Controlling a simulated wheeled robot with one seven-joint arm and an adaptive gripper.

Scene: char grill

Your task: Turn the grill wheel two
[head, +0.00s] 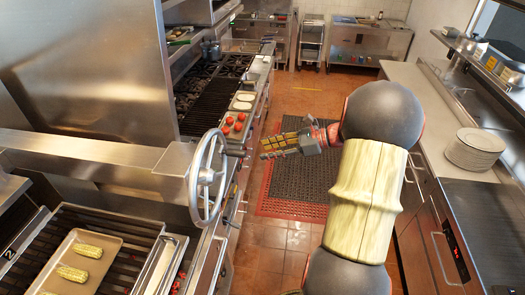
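The grill wheel (207,177) is a grey metal handwheel with spokes. It stands upright on the front right corner of the grill's metal housing (100,150). My gripper (265,148) is to the right of the wheel and farther back, above the floor of the aisle. Its two fingers point left toward the cooking line and look parted, with nothing between them. The gripper is apart from the wheel and does not touch it.
Below left, a tray (113,240) with several corn cobs lies on the grill grate (145,228). Tomatoes (238,126) and white containers (243,101) line the counter behind the wheel. A dark floor mat (300,180) lies in the aisle. Plates (475,150) are stacked on the right counter.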

